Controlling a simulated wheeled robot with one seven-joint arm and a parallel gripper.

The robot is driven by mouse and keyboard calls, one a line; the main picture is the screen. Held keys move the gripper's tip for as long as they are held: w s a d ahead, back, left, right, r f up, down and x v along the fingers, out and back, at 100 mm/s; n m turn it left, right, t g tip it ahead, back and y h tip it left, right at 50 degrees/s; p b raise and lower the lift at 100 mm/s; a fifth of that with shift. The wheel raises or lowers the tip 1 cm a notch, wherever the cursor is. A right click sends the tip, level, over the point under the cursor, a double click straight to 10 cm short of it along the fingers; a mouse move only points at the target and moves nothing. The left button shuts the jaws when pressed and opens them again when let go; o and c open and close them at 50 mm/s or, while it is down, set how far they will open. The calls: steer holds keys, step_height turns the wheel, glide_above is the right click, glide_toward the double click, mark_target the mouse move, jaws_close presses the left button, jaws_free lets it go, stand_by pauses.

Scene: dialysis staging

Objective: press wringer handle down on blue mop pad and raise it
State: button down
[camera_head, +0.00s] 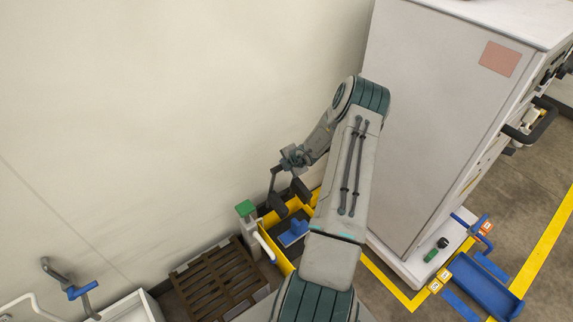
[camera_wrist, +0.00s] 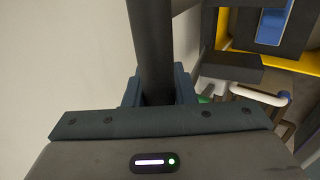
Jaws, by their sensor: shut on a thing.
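My gripper (camera_head: 294,157) is shut on the dark wringer handle (camera_head: 274,181), high beside the wall. In the wrist view the handle (camera_wrist: 152,40) runs as a thick dark bar between the two fingers of my gripper (camera_wrist: 157,90). Below is the yellow bucket (camera_head: 268,246) with dark wringer parts (camera_head: 278,206) over it. The blue mop pad (camera_head: 293,234) lies inside the bucket, below and apart from my gripper. It also shows in the wrist view (camera_wrist: 272,25) at the upper right. My arm hides part of the bucket's right side.
A green-topped post with a white pipe (camera_head: 248,226) stands left of the bucket. A brown slatted pallet (camera_head: 215,285) lies on the floor. A tall white cabinet (camera_head: 440,120) stands to the right, with a blue tray (camera_head: 485,290) at its foot. The wall is close behind my gripper.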

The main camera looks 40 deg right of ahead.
steer(key=shift+d, duration=0.1)
steer(key=c, duration=1.2)
jaws_free()
steer(key=shift+c, duration=0.2)
steer(key=p+v, duration=0.2)
steer(key=v, duration=1.1)
steer(key=shift+s+r, duration=0.25)
